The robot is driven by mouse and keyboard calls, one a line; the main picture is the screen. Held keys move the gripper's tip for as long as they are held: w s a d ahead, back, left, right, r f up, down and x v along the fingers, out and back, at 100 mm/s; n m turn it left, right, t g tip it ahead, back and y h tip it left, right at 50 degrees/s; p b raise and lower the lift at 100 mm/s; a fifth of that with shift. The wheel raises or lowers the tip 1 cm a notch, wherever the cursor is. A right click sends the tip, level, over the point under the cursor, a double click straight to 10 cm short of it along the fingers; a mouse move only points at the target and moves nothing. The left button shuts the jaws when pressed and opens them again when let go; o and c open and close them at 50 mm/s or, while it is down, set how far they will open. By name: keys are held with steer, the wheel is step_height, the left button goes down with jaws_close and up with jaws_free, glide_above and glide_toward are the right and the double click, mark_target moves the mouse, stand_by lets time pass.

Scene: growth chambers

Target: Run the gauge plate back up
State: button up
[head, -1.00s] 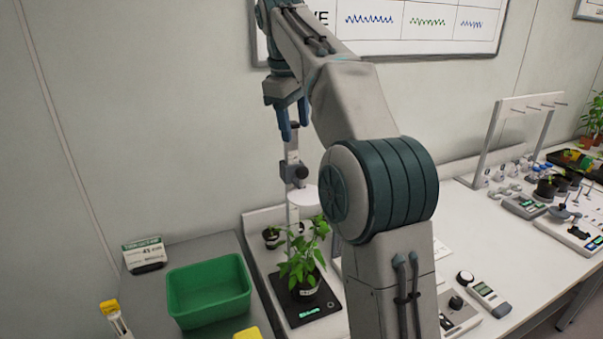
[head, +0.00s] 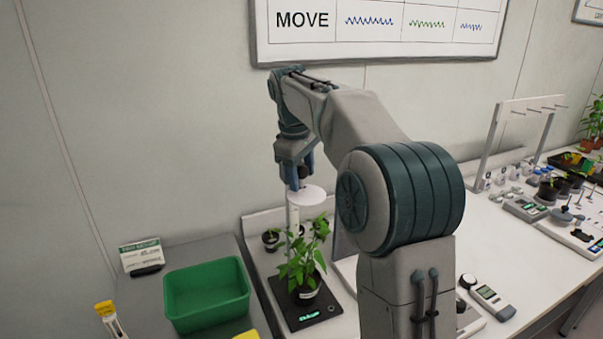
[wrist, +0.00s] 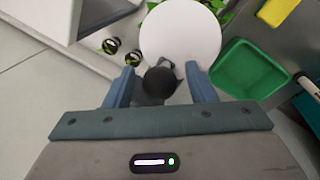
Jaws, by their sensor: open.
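The gauge plate is a white round disc (head: 308,195) on a pale upright post (head: 293,217), above a leafy potted plant (head: 301,262). In the wrist view the plate (wrist: 183,42) lies just beyond my fingertips. My gripper (head: 296,178) points down at the top of the post, level with the plate's slide. Its blue fingers (wrist: 161,78) are open on either side of a dark round knob (wrist: 158,86), with a gap visible at each side. In the head view the fingers hide most of the knob. The plant stands on a dark base with a lit display (head: 310,316).
A green bin (head: 207,315) and a small sign (head: 142,257) are left of the stand. A small dark pot (head: 271,239) sits behind the plant. A handheld meter (head: 493,301) and a pegged rack (head: 496,125) are to the right.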

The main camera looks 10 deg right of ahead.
jaws_close()
step_height(320, 180, up, 7)
steer(key=p, duration=0.7)
steer(key=shift+r, duration=0.1)
jaws_free()
step_height(320, 180, up, 14)
steer(key=s+a+p, duration=0.1)
steer(key=s+a, duration=0.1)
steer(key=shift+f, duration=0.25)
